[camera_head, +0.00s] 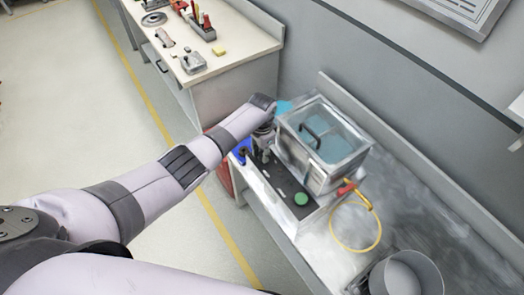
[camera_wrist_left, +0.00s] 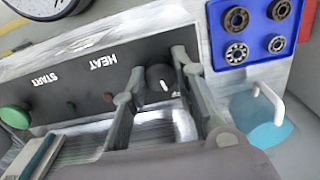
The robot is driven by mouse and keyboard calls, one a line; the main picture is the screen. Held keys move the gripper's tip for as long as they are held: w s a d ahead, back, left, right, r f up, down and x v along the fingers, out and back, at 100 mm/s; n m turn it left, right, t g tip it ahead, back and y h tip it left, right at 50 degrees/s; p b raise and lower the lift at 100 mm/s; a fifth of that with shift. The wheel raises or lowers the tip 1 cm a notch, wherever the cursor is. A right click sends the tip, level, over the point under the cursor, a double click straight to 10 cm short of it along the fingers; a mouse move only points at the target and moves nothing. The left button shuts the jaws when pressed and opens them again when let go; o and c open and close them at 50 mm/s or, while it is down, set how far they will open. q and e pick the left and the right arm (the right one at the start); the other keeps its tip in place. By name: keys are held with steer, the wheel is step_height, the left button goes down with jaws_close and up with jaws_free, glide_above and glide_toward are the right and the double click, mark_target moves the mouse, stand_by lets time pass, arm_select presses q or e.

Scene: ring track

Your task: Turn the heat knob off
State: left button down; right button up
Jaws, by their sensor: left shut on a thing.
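The black heat knob (camera_wrist_left: 160,80) is on the dark control panel (camera_wrist_left: 75,82), beside the HEAT label, in the left wrist view. A light pointer mark shows on it. My left gripper (camera_wrist_left: 158,66) has one finger on each side of the knob and is shut on it. In the head view my left gripper (camera_head: 263,143) is over the far end of the panel (camera_head: 276,180), and it hides the knob. A green START button (camera_wrist_left: 15,117) is on the same panel; it also shows in the head view (camera_head: 301,198). My right gripper is not in view.
A clear-lidded bath (camera_head: 322,145) with a black handle stands right against the panel. A blue tray of bearings (camera_wrist_left: 256,32) lies beside the panel. A yellow hose (camera_head: 356,249) and a metal pot (camera_head: 405,275) are on the metal bench (camera_head: 420,225). Another bench (camera_head: 235,42) holds tools.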

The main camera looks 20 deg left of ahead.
arm_select(q)
steer(key=shift+n, duration=0.6)
steer(key=c, duration=1.3)
jaws_free()
steer(key=shift+r, duration=0.15)
step_height(320, 180, up, 12)
